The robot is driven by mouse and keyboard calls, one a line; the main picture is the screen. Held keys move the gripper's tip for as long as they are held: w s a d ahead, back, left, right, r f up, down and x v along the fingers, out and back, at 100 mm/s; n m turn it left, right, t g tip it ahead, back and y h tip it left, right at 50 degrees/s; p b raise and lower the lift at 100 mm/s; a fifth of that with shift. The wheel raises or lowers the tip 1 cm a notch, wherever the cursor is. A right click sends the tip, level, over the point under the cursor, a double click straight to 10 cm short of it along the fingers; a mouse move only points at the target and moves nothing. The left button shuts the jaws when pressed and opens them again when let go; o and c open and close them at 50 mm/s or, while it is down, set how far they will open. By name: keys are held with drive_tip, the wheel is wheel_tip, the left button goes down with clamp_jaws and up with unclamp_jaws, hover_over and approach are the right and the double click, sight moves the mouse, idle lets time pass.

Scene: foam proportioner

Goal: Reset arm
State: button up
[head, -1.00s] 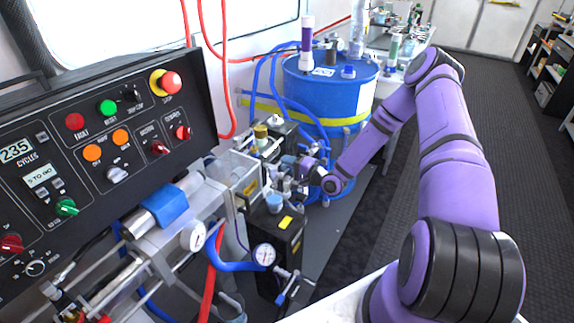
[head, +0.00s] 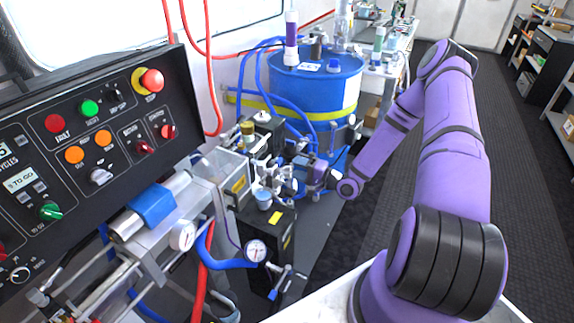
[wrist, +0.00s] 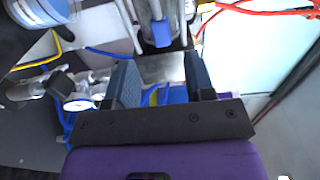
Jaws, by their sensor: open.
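My purple arm reaches over from the right in the head view. My gripper (head: 288,172) points left among the valves and fittings of the proportioner machine, in front of the blue drum (head: 312,92). In the wrist view my gripper (wrist: 160,78) shows two dark fingers spread apart with nothing between them. Behind the gap are a pale surface and a clear cylinder with a blue part (wrist: 160,28). I cannot tell from the head view how close the fingertips are to the fittings.
The control panel (head: 112,115) with knobs and buttons stands at the left. Pressure gauges (head: 256,250), blue hoses and red hoses (head: 200,270) crowd the middle. In the wrist view a gauge (wrist: 78,103) sits left of the fingers.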

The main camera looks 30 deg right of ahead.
drive_tip(key=shift+v, duration=0.8)
drive_tip(key=w+d+r+n+g+h, duration=0.25)
drive_tip(key=r+n+g+h, duration=0.4)
drive_tip(key=r, duration=0.45)
drive_tip(key=s+a+r+n+h, duration=0.1)
drive_tip(key=s+r+h, duration=0.1)
drive_tip(key=r, duration=0.6)
drive_tip(key=s+a+r+n+h, duration=0.1)
drive_tip(key=s+r+n+h, duration=0.1)
drive_tip(key=r, duration=0.6)
drive_tip(key=s+a+r+g+h, duration=0.2)
drive_tip(key=s+a+r, duration=0.2)
drive_tip(key=s+r, duration=0.7)
drive_tip(key=s+a+r+n+y, duration=0.1)
drive_tip(key=s+a+r, duration=0.1)
drive_tip(key=s, duration=0.6)
drive_tip(key=s+a+r+n+g+y, duration=0.1)
drive_tip(key=s+a+r, duration=0.2)
drive_tip(key=s, duration=0.6)
drive_tip(key=shift+a+y, duration=0.35)
drive_tip(key=shift+a, duration=0.35)
